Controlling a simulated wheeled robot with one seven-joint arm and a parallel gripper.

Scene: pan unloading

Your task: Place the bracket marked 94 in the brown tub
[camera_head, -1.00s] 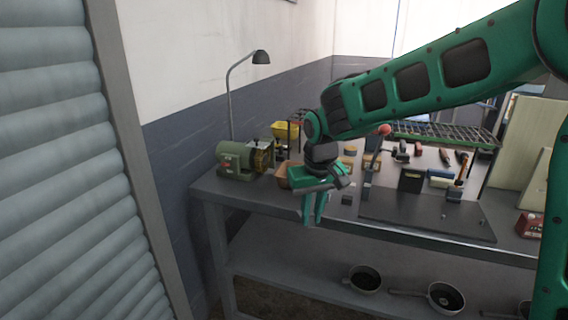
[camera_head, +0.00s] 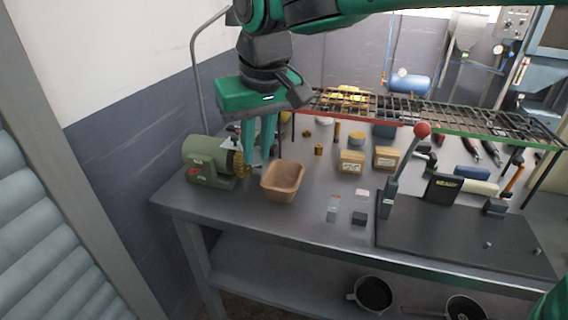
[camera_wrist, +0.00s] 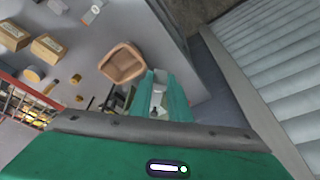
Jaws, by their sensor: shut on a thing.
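The brown tub (camera_head: 270,192) stands empty near the left end of the workbench, and it also shows in the wrist view (camera_wrist: 118,78). My gripper (camera_head: 259,158) points down, behind and left of the tub, in front of the green grinder's right side. In the wrist view my gripper (camera_wrist: 160,78) is shut on a small pale grey bracket (camera_wrist: 158,97) held between its fingers. No number can be read on it. The bracket is outside the tub, beside it.
A green bench grinder (camera_head: 205,160) stands left of the tub. Small grey pieces (camera_head: 359,218) lie to its right. Cardboard boxes (camera_head: 351,163) and a wire rack (camera_head: 430,112) are farther back. A lever press with a red knob (camera_head: 423,130) stands at right.

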